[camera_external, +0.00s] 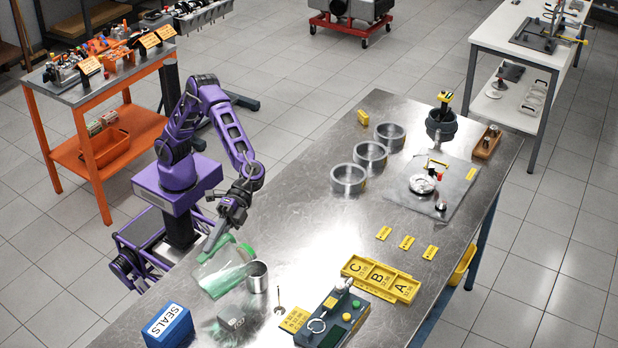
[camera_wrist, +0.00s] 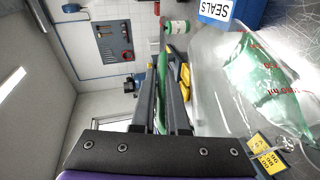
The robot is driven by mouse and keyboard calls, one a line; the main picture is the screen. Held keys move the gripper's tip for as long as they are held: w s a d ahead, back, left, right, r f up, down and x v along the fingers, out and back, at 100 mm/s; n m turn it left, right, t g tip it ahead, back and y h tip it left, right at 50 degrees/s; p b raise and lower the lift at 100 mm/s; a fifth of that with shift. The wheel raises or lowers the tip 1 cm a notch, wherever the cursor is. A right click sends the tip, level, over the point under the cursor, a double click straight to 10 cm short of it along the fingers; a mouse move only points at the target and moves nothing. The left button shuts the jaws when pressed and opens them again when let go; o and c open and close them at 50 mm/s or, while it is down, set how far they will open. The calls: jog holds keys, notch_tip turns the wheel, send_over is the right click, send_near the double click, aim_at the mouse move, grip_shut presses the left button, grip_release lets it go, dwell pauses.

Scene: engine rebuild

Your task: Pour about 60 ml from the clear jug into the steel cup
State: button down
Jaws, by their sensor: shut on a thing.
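The clear jug (camera_external: 207,276) holds green liquid and looks tilted at the near left edge of the steel bench. In the wrist view the jug (camera_wrist: 235,85) fills the right side, with red volume marks and green liquid inside. My gripper (camera_external: 216,236) is shut on the jug; in the wrist view its dark fingers (camera_wrist: 172,100) stand at the jug's left side and partly hide the grip. The steel cup (camera_external: 257,279) stands upright just right of the jug in the external view. Its inside level is not visible. I see no clear stream between them.
The bench (camera_external: 300,235) is clear behind the cup.

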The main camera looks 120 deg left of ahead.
aim_at(198, 272)
jog(key=shift+w+a+r+h+b, duration=0.25)
jog(key=shift+a+r+h, duration=0.25)
jog(key=shift+a, duration=0.25)
dwell(1.9)
jog(key=shift+s+d, duration=0.1)
jog(key=d+p, duration=0.1)
jog(key=s+d+y+p, duration=0.1)
jog(key=d+p, duration=0.1)
jog(key=shift+f, duration=0.1)
jog(key=d+f+y+p, duration=0.1)
jog(key=p, duration=0.1)
jog(key=d+f+m+y+p, duration=0.1)
jog(key=d+f+p, duration=0.1)
jog(key=shift+s+f+y, duration=0.1)
jog(key=shift+s+y, duration=0.1)
jog(key=shift+y, duration=0.1)
jog(key=shift+a+f, duration=0.15)
jog(key=shift+d+y+p, duration=0.3)
jog(key=shift+y+p, duration=0.1)
jog(key=shift+p, duration=0.3)
jog(key=shift+s+d+f, duration=0.1)
jog(key=shift+f, duration=0.1)
jog(key=shift+r+p, duration=0.1)
jog(key=shift+p, duration=0.3)
